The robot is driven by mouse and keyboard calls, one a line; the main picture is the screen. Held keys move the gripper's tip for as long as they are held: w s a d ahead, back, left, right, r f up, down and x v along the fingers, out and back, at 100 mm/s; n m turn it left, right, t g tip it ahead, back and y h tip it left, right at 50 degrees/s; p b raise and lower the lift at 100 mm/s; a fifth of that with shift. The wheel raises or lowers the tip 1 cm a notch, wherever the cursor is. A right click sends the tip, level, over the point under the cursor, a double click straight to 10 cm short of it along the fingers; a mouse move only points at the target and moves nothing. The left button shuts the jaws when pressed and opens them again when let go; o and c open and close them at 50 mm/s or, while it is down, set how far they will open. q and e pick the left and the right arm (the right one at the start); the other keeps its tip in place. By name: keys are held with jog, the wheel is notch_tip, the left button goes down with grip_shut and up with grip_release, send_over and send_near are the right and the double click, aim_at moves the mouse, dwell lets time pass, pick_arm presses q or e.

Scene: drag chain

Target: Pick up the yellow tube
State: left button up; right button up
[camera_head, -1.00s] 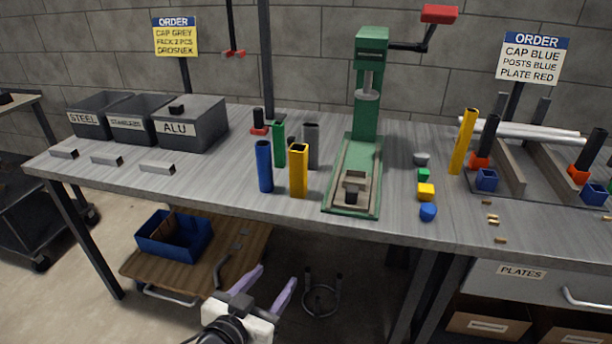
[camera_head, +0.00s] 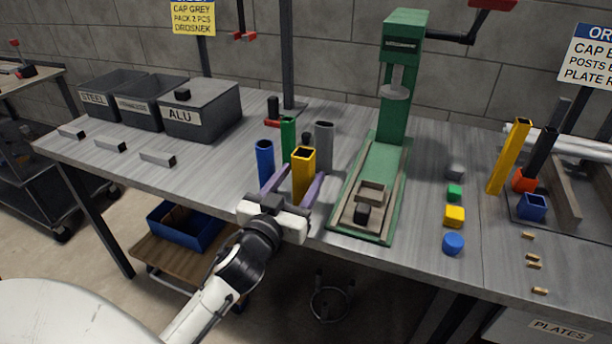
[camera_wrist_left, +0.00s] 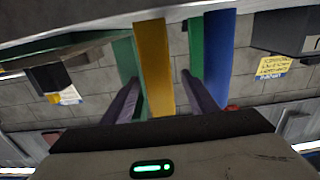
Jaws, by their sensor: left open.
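A square yellow tube (camera_head: 302,177) stands upright near the front edge of the table, left of the green press. My left gripper (camera_head: 298,186) is open, with one purple finger on each side of this tube. No grip on it shows, and its lower part is partly hidden by the gripper. In the left wrist view, the yellow tube (camera_wrist_left: 155,65) shows between the two fingers, nearer the left one. A second yellow tube (camera_head: 510,157) leans by the fixture at the right. My right gripper is not in view.
A blue tube (camera_head: 265,163), a green tube (camera_head: 288,138) and a grey tube (camera_head: 324,145) stand close around the front yellow tube. The green press (camera_head: 385,155) stands just right. Small coloured caps (camera_head: 454,216) lie beyond it. Grey bins (camera_head: 205,112) are at the left.

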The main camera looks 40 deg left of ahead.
pick_arm(q)
jog(key=x, duration=0.5)
jog(key=shift+w+f, duration=0.1)
jog(key=shift+w, duration=0.35)
